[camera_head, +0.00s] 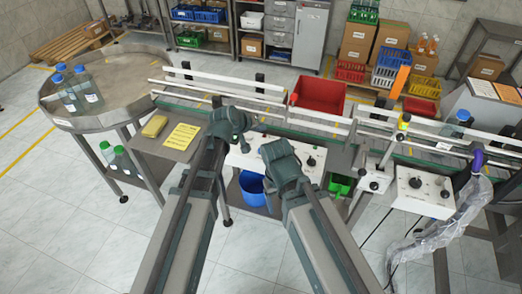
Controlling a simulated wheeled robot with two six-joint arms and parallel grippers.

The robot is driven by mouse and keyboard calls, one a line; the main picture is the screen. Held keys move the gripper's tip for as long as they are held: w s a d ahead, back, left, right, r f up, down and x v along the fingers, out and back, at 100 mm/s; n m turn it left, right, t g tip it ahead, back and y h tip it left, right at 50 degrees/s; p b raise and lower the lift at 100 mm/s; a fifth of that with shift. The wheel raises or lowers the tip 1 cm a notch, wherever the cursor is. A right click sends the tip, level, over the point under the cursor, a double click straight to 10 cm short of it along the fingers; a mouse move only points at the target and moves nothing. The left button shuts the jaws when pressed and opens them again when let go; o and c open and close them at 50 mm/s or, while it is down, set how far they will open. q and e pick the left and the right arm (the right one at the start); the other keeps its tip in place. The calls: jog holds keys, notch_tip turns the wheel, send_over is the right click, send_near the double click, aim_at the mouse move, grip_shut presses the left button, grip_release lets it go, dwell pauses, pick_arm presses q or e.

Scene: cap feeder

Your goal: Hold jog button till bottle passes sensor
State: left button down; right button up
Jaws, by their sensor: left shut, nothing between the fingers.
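A bottle with a blue cap (460,122) is on the conveyor (345,135) at the right. A post with a yellow top (403,124), which may be the sensor, stands at the conveyor's near edge, left of that bottle. A white control panel (312,173) with dark knobs lies in front of the conveyor; I cannot tell which control is the jog button. My left gripper (243,143) is shut and empty over the panel's left end; whether it touches a button is unclear. My right arm's wrist (279,157) is over the panel's middle, and its fingers are not clear.
A round table (105,118) at the left carries several blue-capped bottles (80,88). A yellow sponge (155,126) and yellow note (181,136) lie left of my left gripper. A red bin (318,97) sits behind the conveyor. Another control box (424,192) is at the right.

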aim_at(260, 152)
pick_arm(q)
jog(key=shift+f+b, duration=4.15)
jog(key=shift+f, duration=0.2)
jog(key=shift+f, duration=0.1)
jog(key=shift+f+b, duration=0.3)
jog(key=shift+b, duration=0.1)
